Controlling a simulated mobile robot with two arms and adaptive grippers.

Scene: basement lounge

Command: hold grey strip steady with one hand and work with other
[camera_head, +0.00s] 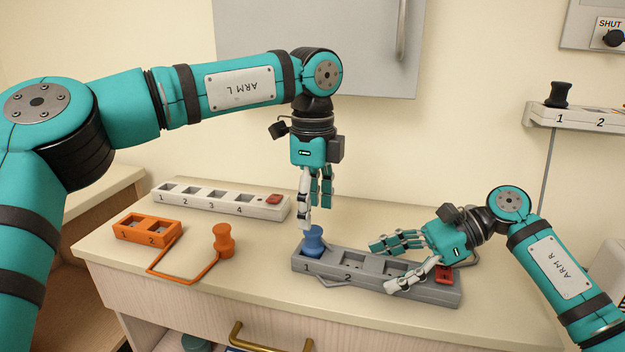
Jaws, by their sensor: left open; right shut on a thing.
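The grey strip (436,294) lies on the counter, with numbers 1 and 2 legible on its top and a red part (443,276) near its right end. A blue plug (313,242) stands upright at position 1, at the strip's left end. My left gripper (314,210) points down just above the blue plug, with its fingers apart and nothing between them. My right gripper (386,268) reaches in from the right and is shut on the grey strip across its middle to right part. Its hand and fingers hide some of the strip's sockets.
A white strip (219,202) with numbered sockets lies behind, to the left. An orange strip (147,231) and an orange plug (223,241), joined by an orange cord, are at the left. A wall-mounted strip (581,119) holds a black plug (558,94). A grey cabinet (350,55) hangs above.

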